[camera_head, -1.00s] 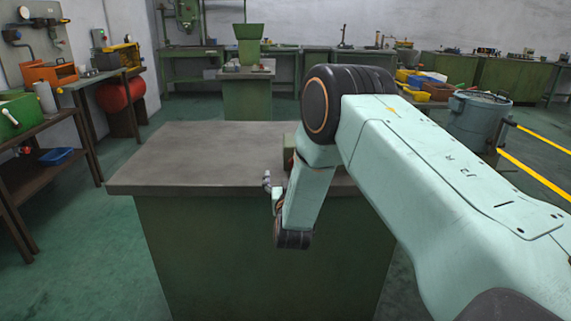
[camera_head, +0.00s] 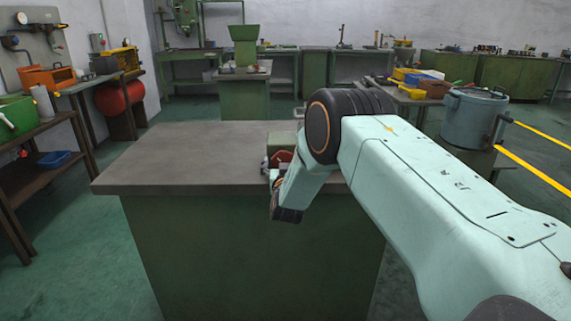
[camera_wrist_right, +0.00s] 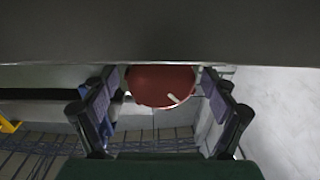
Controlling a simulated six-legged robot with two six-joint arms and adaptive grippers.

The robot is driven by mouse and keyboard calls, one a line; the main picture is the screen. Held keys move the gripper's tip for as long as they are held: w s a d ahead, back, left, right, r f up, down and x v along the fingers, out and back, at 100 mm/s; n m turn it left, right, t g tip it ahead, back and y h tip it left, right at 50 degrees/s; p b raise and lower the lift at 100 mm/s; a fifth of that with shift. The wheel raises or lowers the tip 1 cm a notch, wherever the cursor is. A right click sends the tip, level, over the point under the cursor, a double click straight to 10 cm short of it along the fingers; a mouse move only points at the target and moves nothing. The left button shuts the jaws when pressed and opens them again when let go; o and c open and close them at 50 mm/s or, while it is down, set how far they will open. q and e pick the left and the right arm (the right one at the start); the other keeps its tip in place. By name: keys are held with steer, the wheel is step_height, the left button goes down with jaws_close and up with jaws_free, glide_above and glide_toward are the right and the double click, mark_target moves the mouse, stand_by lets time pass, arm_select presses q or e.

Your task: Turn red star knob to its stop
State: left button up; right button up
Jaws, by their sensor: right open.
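The red knob (camera_wrist_right: 162,85) shows in the right wrist view as a rounded red shape with a short white mark; its upper edge is cut off by a dark grey band. In the head view a red part (camera_head: 283,156) shows beside my right wrist, on the grey-topped workbench (camera_head: 190,155), mostly hidden by my arm. My right gripper (camera_wrist_right: 160,80) is open, one finger on each side of the knob. Small gaps seem to show beside the knob; I cannot tell whether either finger touches it. In the head view only a little of this gripper (camera_head: 267,165) shows. My left gripper is not in view.
The left part of the workbench top is bare. A blue-grey drum (camera_head: 472,118) stands to the right behind my arm. A shelf unit with a green box (camera_head: 17,116) is at the left. Green floor lies open around the bench.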

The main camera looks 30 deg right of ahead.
steer(key=shift+w+a+r, duration=0.1)
steer(key=shift+a, duration=0.3)
steer(key=shift+c, duration=0.7)
steer(key=shift+d, duration=0.6)
steer(key=c, duration=0.5)
steer(key=shift+a, duration=0.35)
steer(key=shift+c, duration=2.6)
steer(key=shift+d, duration=0.15)
steer(key=shift+m, duration=0.5)
steer(key=shift+m+b, duration=0.7)
steer(key=shift+m, duration=0.3)
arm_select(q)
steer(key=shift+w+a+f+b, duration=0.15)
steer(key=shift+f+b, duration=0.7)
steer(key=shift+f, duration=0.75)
arm_select(e)
steer(key=shift+m, duration=1.9)
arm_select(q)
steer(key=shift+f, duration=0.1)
